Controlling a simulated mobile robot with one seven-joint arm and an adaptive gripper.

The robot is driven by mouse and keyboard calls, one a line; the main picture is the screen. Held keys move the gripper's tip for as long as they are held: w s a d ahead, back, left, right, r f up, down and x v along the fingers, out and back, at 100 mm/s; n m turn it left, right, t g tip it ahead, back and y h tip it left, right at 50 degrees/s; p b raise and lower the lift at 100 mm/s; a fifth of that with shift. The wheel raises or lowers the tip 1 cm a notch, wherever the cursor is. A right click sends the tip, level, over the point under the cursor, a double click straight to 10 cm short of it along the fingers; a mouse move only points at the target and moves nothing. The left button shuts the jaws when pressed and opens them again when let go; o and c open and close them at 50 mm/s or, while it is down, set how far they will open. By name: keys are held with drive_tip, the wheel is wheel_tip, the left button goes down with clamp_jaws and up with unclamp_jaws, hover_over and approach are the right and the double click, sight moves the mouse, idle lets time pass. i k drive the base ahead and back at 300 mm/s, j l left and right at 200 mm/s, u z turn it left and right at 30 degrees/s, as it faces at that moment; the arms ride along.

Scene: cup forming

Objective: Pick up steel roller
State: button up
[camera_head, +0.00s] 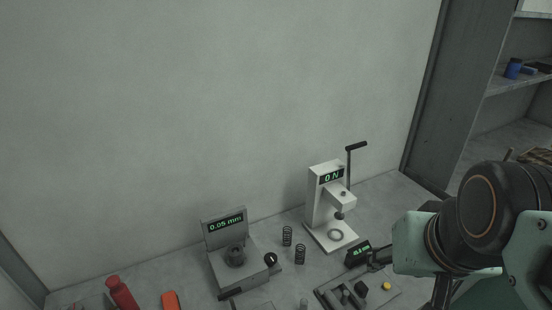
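Small grey metal cylinders (345,296) stand on a flat grey plate (382,299) at the lower right of the bench. One of them may be the steel roller, but they are too small to tell apart. My arm comes in from the right. Dark parts that look like my gripper (442,291) hang below its pale green link, right of the plate and partly cut off by the lower edge. The fingertips are not clear, so I cannot tell whether it is open or holds anything.
A white press (318,205) reading "0 N" stands behind the plate. A grey gauge (224,232) reading "0.05 mm" stands left of it. A red bottle-like object (121,293) and an orange object (170,300) lie lower left. Shelves (518,80) rise at right.

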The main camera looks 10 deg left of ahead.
sight(237, 259)
drive_tip(key=l+u, duration=0.1)
drive_tip(key=u, duration=1.15)
